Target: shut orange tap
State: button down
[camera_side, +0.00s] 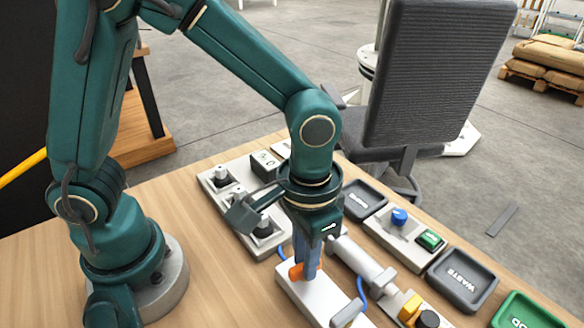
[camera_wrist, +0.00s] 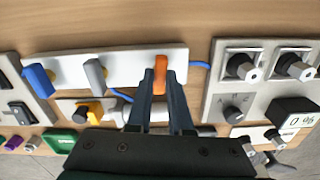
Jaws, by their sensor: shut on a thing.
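The orange tap (camera_wrist: 160,75) sits at the right end of a white board (camera_wrist: 125,62) in the wrist view. Its lever stands across the length of the board. My gripper (camera_wrist: 160,82) has one finger on each side of the lever and is shut on it. In the side view my gripper (camera_side: 306,262) points down at the board, and only a bit of the orange tap (camera_side: 295,272) shows beside the fingers. A grey tap (camera_wrist: 95,75) and a blue tap (camera_wrist: 39,79) stand on the same board, to the left in the wrist view.
A panel with black knobs (camera_wrist: 240,66) lies right of the board in the wrist view. A blue cable (camera_wrist: 200,64) leaves the board's right end. In the side view a grey cylinder (camera_side: 360,258), a waste tray (camera_side: 463,280) and a green tray (camera_side: 525,312) lie to the right.

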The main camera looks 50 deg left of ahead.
jog(key=shift+n, duration=0.7)
jog(key=c, duration=0.8)
grip_release()
jog(key=shift+r, duration=2.6)
